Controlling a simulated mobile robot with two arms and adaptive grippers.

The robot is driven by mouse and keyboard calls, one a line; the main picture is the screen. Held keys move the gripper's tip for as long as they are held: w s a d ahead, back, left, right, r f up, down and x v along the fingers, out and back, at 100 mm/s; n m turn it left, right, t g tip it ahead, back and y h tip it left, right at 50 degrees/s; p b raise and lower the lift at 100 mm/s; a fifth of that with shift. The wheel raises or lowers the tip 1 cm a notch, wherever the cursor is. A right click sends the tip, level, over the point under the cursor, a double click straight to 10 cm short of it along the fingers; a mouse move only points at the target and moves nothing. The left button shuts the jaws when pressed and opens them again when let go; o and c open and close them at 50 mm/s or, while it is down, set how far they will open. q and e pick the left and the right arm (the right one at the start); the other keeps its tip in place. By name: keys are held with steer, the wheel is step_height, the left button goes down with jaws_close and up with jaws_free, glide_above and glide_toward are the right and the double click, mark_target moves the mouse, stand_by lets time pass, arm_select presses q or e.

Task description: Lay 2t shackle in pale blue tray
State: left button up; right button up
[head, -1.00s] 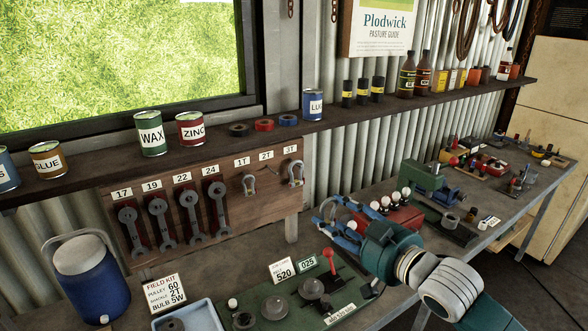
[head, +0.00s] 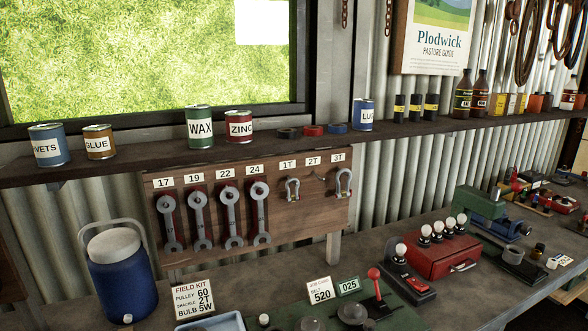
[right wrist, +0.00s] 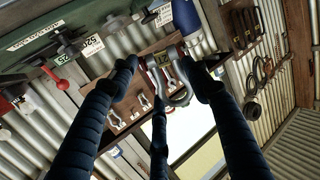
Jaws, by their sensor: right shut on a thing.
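My right gripper (right wrist: 161,72) shows only in the right wrist view, its dark blue fingers shut on a grey metal shackle (right wrist: 180,97). The shackle has a yellow tag that seems to read 2T, and it is held off the board. In the head view the 2T place (head: 315,176) on the wooden board holds no shackle. The 1T shackle (head: 293,190) and 3T shackle (head: 344,185) hang either side of it. The pale blue tray (head: 214,323) is at the bottom edge of the head view, mostly cut off. My left gripper is in neither view.
A field kit card (head: 194,302) stands behind the tray, with a blue drink cooler (head: 121,272) to its left. A green board (head: 395,318) with a red-knobbed lever lies to the right. A red box (head: 436,257) with bulbs stands farther right.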

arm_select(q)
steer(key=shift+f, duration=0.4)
arm_select(e)
steer(key=shift+s+d+r, duration=0.2)
steer(key=shift+s, duration=0.3)
steer(key=shift+f, duration=0.1)
steer(key=shift+g, duration=0.3)
